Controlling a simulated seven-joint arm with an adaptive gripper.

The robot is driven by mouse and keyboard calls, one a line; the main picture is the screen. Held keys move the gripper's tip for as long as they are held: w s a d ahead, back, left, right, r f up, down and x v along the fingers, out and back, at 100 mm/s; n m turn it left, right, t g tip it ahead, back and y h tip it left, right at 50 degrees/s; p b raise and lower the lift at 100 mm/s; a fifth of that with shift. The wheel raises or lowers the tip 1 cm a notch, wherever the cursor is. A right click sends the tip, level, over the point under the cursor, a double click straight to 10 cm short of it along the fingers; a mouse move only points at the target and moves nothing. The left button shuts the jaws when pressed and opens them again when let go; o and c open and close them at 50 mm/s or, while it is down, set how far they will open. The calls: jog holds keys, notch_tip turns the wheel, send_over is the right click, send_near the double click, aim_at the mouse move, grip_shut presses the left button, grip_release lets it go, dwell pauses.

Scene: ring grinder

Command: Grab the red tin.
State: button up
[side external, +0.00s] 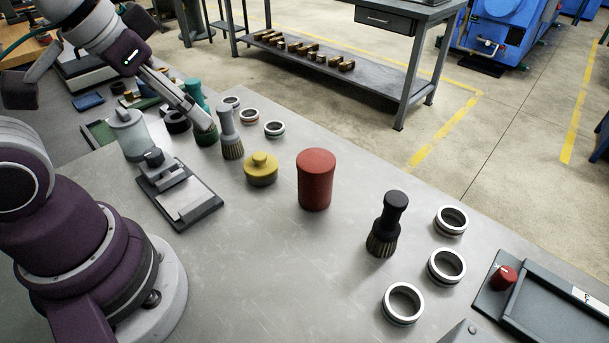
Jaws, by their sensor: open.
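The red tin (315,180) stands upright on the grey metal bench near the middle of the view, with a rounded red top. My gripper (195,113) is at the upper left, well to the left of the tin and apart from it. It is open. Its fingers reach down to the right and overlap a green brush (196,90) in the picture. I cannot tell whether they touch it. The tin is in full view.
A yellow lidded pot (260,170) and a grey brush (226,122) stand left of the tin. A black brush (390,215) and metal rings (447,266) are to its right. The bench front is clear.

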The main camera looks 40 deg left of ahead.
jog(key=o, duration=0.7)
jog(key=m+g, duration=0.6)
jog(key=m, duration=1.2)
send_over(316, 175)
jog(key=w+a, duration=0.2)
jog(key=a, duration=0.1)
jog(key=f, duration=0.7)
jog(key=shift+s+d+f, duration=0.2)
jog(key=shift+f, duration=0.05)
jog(key=f, duration=1)
jog(key=shift+w+d, duration=0.3)
